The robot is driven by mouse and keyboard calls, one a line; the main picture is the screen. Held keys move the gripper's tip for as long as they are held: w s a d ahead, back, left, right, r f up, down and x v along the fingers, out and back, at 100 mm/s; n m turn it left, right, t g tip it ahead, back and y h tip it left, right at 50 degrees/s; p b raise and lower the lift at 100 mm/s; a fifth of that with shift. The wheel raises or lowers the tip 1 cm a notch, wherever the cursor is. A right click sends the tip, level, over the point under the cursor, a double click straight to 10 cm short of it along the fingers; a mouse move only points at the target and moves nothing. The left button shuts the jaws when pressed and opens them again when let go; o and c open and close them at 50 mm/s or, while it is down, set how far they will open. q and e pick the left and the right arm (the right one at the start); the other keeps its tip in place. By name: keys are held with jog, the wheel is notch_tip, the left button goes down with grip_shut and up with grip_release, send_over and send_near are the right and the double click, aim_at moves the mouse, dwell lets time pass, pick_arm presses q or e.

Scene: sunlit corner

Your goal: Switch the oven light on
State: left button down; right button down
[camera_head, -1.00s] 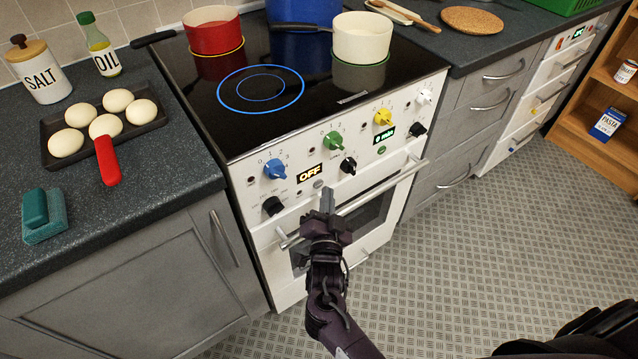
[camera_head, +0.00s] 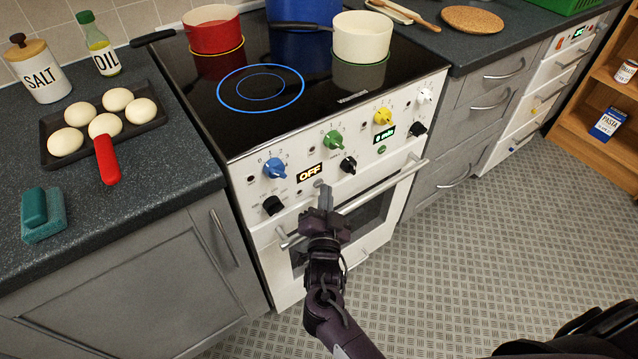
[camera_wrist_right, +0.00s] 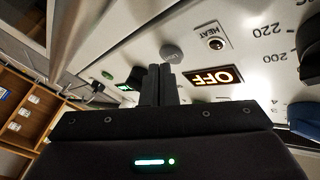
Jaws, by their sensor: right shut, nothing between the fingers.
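The white oven (camera_head: 258,222) has a front panel with coloured and black knobs. Its lit display (camera_head: 309,171) reads OFF, and it also shows in the wrist view (camera_wrist_right: 214,77). A small round grey button (camera_wrist_right: 172,52) sits left of the display in the wrist view; its lettering is too small to read. My right gripper (camera_head: 325,188) is shut and empty, pointing at the panel just below the display. In the wrist view its fingertips (camera_wrist_right: 160,70) are close to the grey button; I cannot tell whether they touch. The oven window (camera_head: 366,222) looks dark. My left gripper is not in view.
The oven door handle (camera_head: 385,186) runs just below the panel. A blue knob (camera_head: 275,168) and black knobs (camera_head: 273,205) (camera_head: 348,165) flank the gripper. Red (camera_head: 214,34) and cream (camera_head: 362,40) pots stand on the hob. The floor in front is clear.

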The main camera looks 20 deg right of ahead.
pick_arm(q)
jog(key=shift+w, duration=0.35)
pick_arm(e)
jog(key=shift+w+a, duration=0.1)
jog(key=shift+w, duration=0.15)
